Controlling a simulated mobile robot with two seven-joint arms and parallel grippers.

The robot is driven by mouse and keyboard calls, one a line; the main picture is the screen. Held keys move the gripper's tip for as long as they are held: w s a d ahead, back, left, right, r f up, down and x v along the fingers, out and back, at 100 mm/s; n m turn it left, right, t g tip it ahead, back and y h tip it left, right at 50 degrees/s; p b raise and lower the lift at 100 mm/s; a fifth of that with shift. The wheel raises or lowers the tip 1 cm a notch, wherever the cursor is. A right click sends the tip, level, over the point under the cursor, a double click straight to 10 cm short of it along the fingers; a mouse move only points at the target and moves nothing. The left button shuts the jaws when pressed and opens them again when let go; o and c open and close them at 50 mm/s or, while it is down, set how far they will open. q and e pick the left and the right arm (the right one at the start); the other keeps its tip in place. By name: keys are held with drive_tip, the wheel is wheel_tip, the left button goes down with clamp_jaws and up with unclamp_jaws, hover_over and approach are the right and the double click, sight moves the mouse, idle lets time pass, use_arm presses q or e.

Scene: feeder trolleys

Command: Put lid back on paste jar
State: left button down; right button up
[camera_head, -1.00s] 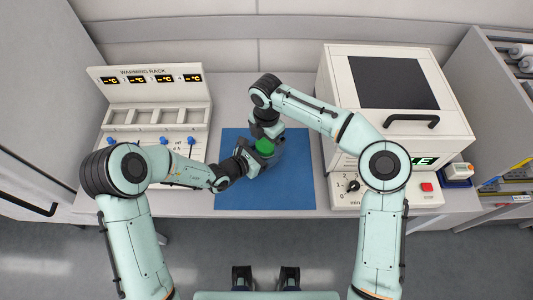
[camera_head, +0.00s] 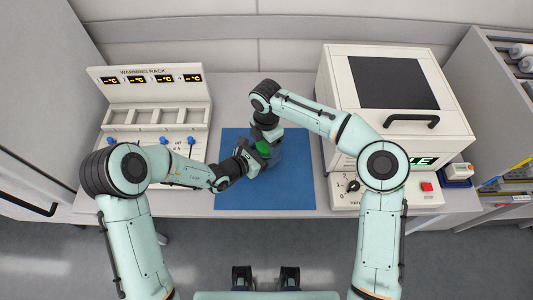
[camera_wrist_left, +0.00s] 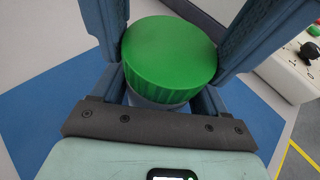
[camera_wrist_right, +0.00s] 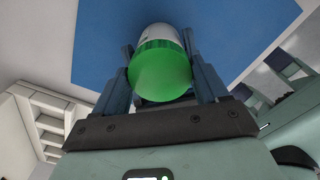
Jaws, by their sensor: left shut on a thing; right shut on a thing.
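The green lid (camera_head: 263,147) sits on the paste jar, over the blue mat (camera_head: 230,196). In the left wrist view the ribbed lid (camera_wrist_left: 170,55) covers the top of the pale jar (camera_wrist_left: 155,103), between my left gripper's fingers. My left gripper (camera_head: 257,158) is shut on the jar. In the right wrist view the lid (camera_wrist_right: 162,75) is between my right gripper's fingers, with the white jar (camera_wrist_right: 160,33) beyond it. My right gripper (camera_head: 268,142) is shut on the lid from above. No clear gap shows between lid and jar; whether the thread is tight cannot be told.
The warming rack (camera_head: 152,92) with empty slots stands to the left. A white machine (camera_head: 440,100) with a dark window and black handle stands to the right. The mat around the grippers is otherwise clear.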

drive_tip(key=o, duration=1.2)
wheel_tip(320, 180, up, 12)
drive_tip(key=shift+r, duration=0.1)
use_arm(q)
unclamp_jaws()
drive_tip(key=v, duration=1.3)
drive_tip(key=shift+a, duration=0.2)
use_arm(e)
drive_tip(key=shift+s+f, duration=0.1)
drive_tip(key=shift+f, duration=0.35)
